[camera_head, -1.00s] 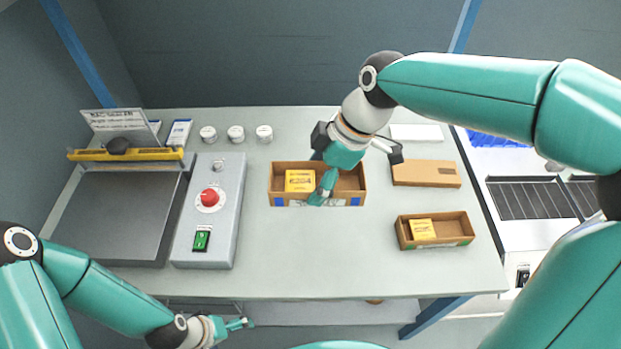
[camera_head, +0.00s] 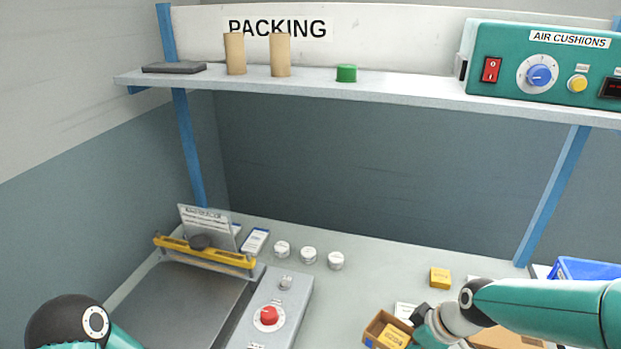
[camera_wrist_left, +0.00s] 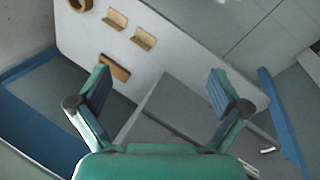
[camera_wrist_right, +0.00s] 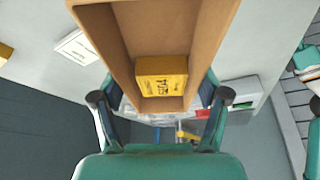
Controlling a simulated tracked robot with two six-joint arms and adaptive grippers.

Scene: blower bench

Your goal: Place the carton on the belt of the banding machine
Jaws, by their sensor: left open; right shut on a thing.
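The open brown carton (camera_head: 374,326), with a yellow box (camera_head: 395,337) inside, is at the lower edge of the head view, partly cut off. My right gripper (camera_head: 424,330) is shut on its wall. The right wrist view shows the carton (camera_wrist_right: 215,30) between the fingers with the yellow box (camera_wrist_right: 162,78) at its near end. I cannot tell whether the carton is clear of the bench. My left gripper (camera_wrist_left: 162,95) is open and empty in the left wrist view, outside the head view. The banding machine is not clearly seen; a dark slatted surface (camera_wrist_right: 296,112) shows in the right wrist view.
A sealer with a yellow bar (camera_head: 205,252) and a control box with a red knob (camera_head: 268,316) stand left. Several white jars (camera_head: 308,256) and a loose yellow box (camera_head: 440,278) are on the bench. A shelf (camera_head: 400,92) runs above. A blue bin (camera_head: 585,269) is at right.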

